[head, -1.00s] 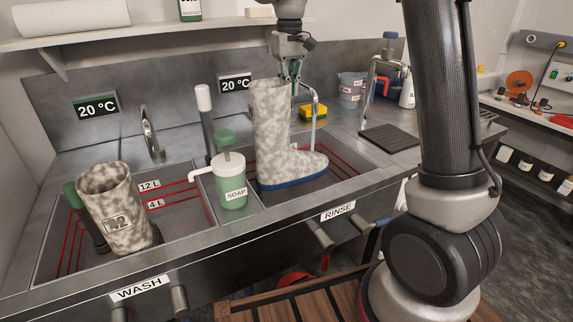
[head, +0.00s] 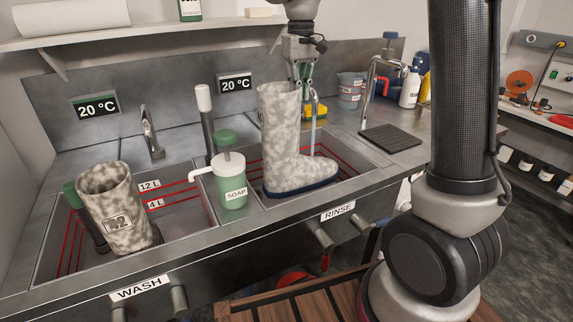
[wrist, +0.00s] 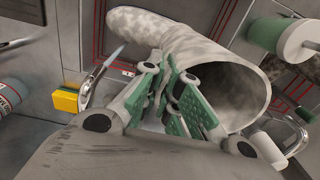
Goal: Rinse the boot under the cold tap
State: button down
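My gripper (head: 303,80) is shut on the top rim of a grey-and-white mottled boot (head: 283,140) with a dark blue sole. The boot is upright, held over or in the RINSE basin (head: 352,166). In the wrist view the green finger pads (wrist: 185,105) pinch the rim of the boot's shaft (wrist: 215,75). The rinse tap (head: 318,97) is beside the shaft, and a pale water stream (head: 313,135) runs down at the boot's foot. A second mottled boot (head: 117,205), marked 42, leans in the WASH basin (head: 185,205).
A soap dispenser (head: 232,180) stands between the basins, near the boot, with a white-topped post (head: 205,120) behind it. A yellow-green sponge (head: 318,111) lies behind the rinse tap. A black mat (head: 390,138) and jugs (head: 351,90) stand to the right.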

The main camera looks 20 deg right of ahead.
jog(key=s+d, duration=0.1)
jog(key=s, duration=0.6)
jog(key=shift+s+d, duration=0.15)
jog(key=shift+d, duration=0.05)
dwell(1.4)
notch_tip(320, 180, up, 20)
dwell(1.4)
dwell(0.5)
